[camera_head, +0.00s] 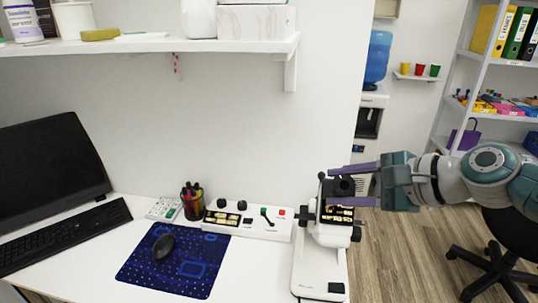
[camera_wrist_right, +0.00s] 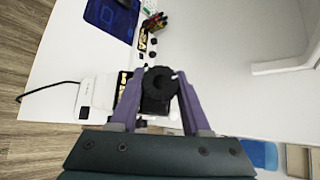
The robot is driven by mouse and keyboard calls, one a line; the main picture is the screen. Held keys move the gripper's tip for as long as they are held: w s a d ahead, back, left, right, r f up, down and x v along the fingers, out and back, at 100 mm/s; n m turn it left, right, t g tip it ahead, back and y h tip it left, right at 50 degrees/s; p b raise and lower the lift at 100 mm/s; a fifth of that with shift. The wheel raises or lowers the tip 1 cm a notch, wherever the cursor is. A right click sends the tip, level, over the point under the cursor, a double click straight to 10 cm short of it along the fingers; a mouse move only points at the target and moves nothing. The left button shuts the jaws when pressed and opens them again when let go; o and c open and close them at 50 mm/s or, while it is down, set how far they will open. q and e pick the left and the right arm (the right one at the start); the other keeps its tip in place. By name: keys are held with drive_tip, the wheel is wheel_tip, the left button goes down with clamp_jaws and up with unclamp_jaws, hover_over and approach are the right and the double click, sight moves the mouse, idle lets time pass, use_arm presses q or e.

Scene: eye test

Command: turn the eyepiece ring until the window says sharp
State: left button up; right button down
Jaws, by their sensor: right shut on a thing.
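The white eye-test instrument (camera_head: 328,232) stands at the right end of the desk. Its black eyepiece ring (camera_head: 343,186) is at the top and shows round and ridged, with a small white mark, in the right wrist view (camera_wrist_right: 159,80). My right gripper (camera_head: 334,185) reaches in from the right. Its two purple fingers are shut on the ring, one on each side, as the right wrist view (camera_wrist_right: 160,76) also shows. A dark window with yellow marks (camera_head: 338,214) sits just below the ring; its wording is too small to read. My left gripper is not in view.
A white control panel (camera_head: 262,228) with knobs and a small switch adjoins the instrument on the left. A pen cup (camera_head: 193,208), a mouse (camera_head: 164,246) on a blue mat (camera_head: 190,282), a keyboard (camera_head: 62,236) and a monitor (camera_head: 50,170) stand farther left. A shelf (camera_head: 150,44) hangs above.

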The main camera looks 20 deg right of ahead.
idle(0.3)
drive_tip(key=shift+c, duration=1.8)
unclamp_jaws()
drive_tip(key=shift+s+d+r, duration=0.1)
drive_tip(key=shift+s+r, duration=0.1)
drive_tip(key=shift+s, duration=0.05)
drive_tip(key=p+v, duration=0.1)
drive_tip(key=v, duration=0.8)
